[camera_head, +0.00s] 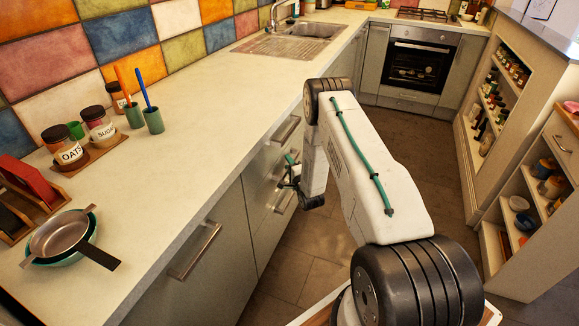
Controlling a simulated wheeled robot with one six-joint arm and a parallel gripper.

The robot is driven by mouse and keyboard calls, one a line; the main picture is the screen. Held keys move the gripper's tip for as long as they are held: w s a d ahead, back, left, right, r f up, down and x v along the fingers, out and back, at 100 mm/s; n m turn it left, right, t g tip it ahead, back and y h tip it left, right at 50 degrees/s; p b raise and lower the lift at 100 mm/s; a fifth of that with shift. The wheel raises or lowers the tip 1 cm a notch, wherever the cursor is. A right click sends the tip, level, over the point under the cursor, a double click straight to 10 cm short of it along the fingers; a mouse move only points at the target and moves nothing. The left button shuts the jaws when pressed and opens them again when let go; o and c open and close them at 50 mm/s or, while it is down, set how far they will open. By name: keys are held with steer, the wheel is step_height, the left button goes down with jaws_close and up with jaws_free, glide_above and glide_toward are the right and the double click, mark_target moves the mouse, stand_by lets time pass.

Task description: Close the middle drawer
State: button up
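The grey drawer stack (262,185) is under the counter, left of my arm. A top bar handle (287,129) and a lower bar handle (285,201) show on its front. The middle drawer lies between them, at the height of my gripper, and is largely hidden by the gripper and arm; I cannot tell how far it stands out. My gripper (289,173) is small and dark in this view, close to the drawer fronts. I cannot tell whether it touches them, or whether its fingers are open or shut.
A cabinet door with a bar handle (194,252) is nearer on the left. The countertop (190,130) holds jars, cups and pans (62,236). An oven (415,62) stands at the far end. Open shelves (530,200) line the right side. Tiled floor (315,235) lies between.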

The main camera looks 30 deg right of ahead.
steer(key=shift+d, duration=0.1)
steer(key=shift+s, duration=0.2)
steer(key=s+a, duration=0.1)
steer(key=s, duration=0.6)
steer(key=shift+s+a, duration=0.15)
steer(key=shift+a, duration=0.15)
